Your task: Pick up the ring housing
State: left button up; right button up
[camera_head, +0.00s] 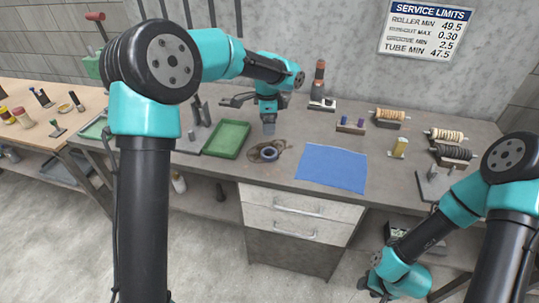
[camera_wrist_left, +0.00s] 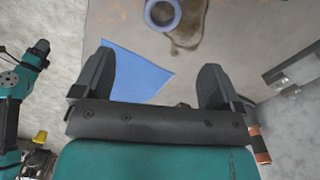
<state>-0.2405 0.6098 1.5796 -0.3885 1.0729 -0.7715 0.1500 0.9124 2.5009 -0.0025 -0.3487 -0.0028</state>
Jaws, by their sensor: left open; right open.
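My left gripper (camera_head: 268,130) points down above the bench, a little behind the ring in the head view. In the left wrist view its two fingers (camera_wrist_left: 155,68) are wide apart, with nothing between them. The ring lies beyond the fingertips, not touched. My right gripper (camera_head: 372,285) hangs low at the bottom right, in front of the bench, empty.
A blue cloth (camera_head: 332,168) lies right of the ring. A green tray (camera_head: 228,139) is to the left. Wound spools (camera_head: 446,135), small stands and a yellow block (camera_head: 399,147) stand at the right. Drawers (camera_head: 300,209) are below the bench's front edge.

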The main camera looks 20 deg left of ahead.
pick_arm(q)
send_near(269, 152)
jog(key=s+f, duration=0.2)
jog(key=shift+s+d+f, duration=0.15)
jog(key=shift+s+f, duration=0.15)
jog(key=shift+s, duration=0.05)
jog(key=shift+w+d+f, duration=0.1)
jog(key=shift+w+f, duration=0.05)
jog(key=shift+f, duration=1.15)
jog(key=shift+w+d+f, duration=0.1)
jog(key=shift+w+f, duration=0.05)
jog(key=shift+f, duration=1.1)
jog(key=c, duration=1.2)
